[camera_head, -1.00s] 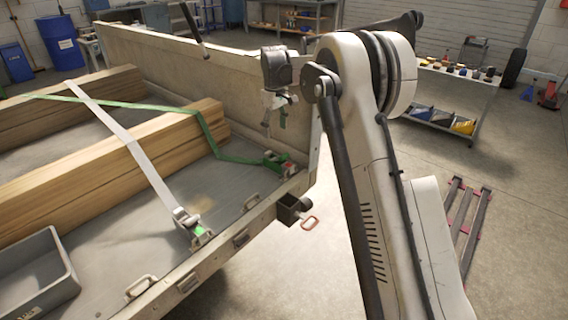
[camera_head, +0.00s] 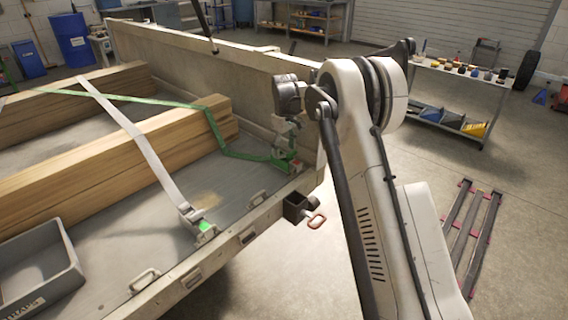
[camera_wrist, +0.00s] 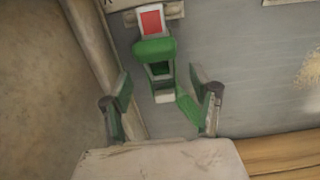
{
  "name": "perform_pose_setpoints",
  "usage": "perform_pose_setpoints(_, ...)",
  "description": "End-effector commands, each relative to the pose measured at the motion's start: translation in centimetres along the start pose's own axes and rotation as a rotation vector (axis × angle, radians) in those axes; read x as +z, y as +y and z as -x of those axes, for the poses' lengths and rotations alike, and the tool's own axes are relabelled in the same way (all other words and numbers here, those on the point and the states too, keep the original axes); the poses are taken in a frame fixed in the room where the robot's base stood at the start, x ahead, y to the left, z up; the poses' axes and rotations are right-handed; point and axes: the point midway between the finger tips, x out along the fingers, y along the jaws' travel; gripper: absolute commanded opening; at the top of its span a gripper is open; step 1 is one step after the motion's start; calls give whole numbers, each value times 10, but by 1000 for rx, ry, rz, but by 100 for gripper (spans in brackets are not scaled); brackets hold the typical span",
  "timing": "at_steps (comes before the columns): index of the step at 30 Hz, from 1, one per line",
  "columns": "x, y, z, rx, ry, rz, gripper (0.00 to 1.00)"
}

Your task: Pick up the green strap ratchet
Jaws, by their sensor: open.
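The green strap ratchet (camera_wrist: 154,50) is at the top middle of the wrist view, with a red-and-white tag at its far end. It lies by the edge of the trailer bed, where its green strap (camera_head: 240,155) ends in the head view. My gripper (camera_wrist: 163,86) is open, with one finger on each side of the ratchet's near end and strap. I cannot tell whether the fingers touch it. In the head view my gripper (camera_head: 286,152) is low over the ratchet and partly hides it.
A white strap (camera_head: 140,143) crosses the timber beams (camera_head: 95,178) to another ratchet (camera_head: 200,226) with a bright green part. A grey tray (camera_head: 68,262) stands at lower left. The trailer's side wall (camera_head: 230,75) rises close behind my gripper.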

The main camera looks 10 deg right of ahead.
Motion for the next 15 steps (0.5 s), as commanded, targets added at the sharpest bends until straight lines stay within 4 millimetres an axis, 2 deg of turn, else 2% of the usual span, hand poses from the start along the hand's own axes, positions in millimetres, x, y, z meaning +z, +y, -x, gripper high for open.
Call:
perform_pose_setpoints(9, -1, -1, -43, 0, 0, 0, 58)
perform_pose_setpoints(15, -1, -1, -46, 0, 0, 0, 58)
